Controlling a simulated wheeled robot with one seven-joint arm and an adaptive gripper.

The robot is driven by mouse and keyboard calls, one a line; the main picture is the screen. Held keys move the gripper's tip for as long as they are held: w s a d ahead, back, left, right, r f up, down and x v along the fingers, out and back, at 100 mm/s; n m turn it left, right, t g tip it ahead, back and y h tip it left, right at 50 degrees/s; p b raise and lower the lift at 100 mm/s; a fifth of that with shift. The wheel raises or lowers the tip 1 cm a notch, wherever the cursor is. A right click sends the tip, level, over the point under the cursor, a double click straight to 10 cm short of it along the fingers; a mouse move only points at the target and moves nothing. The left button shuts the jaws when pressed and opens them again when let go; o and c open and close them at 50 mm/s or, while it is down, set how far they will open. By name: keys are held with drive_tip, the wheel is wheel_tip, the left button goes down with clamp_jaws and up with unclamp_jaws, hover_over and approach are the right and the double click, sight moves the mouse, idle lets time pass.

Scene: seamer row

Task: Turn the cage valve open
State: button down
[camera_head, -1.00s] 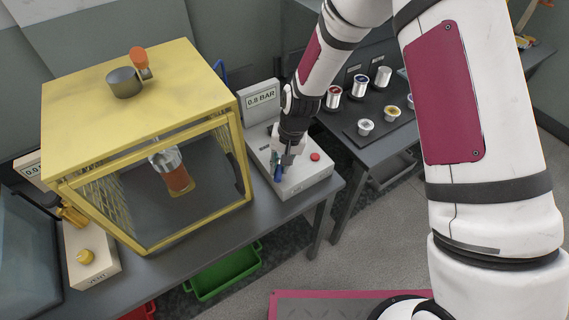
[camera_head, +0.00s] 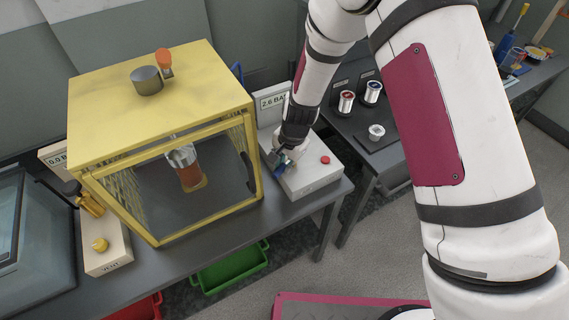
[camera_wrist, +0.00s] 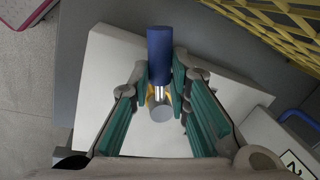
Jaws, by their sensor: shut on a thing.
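The cage valve has a blue handle (camera_wrist: 159,55) on a silver stem, on a pale box (camera_head: 313,176) right of the yellow cage. In the wrist view, the green-padded fingers of my gripper (camera_wrist: 160,82) are shut on the blue handle, one on each side. In the head view my gripper (camera_head: 277,158) is low over the box, and its fingers partly hide the handle. The display (camera_head: 272,101) behind the box reads 2.6 BAR, its end partly covered by my arm.
The yellow cage (camera_head: 150,105) stands close on the left, with an orange-filled jar (camera_head: 189,172) inside. A red button (camera_head: 325,160) is on the box. Another pale box (camera_head: 104,248) with a yellow knob is at left. Tins (camera_head: 372,92) stand on the right table.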

drive_tip(key=shift+r, duration=0.1)
drive_tip(key=c, duration=1.5)
unclamp_jaws()
drive_tip(key=r, duration=0.4)
drive_tip(key=d+r, duration=0.1)
drive_tip(key=r, duration=0.2)
drive_tip(key=s+d+r, duration=0.1)
drive_tip(key=r, duration=0.3)
drive_tip(key=shift+s+r, duration=0.1)
drive_tip(key=shift+r, duration=0.25)
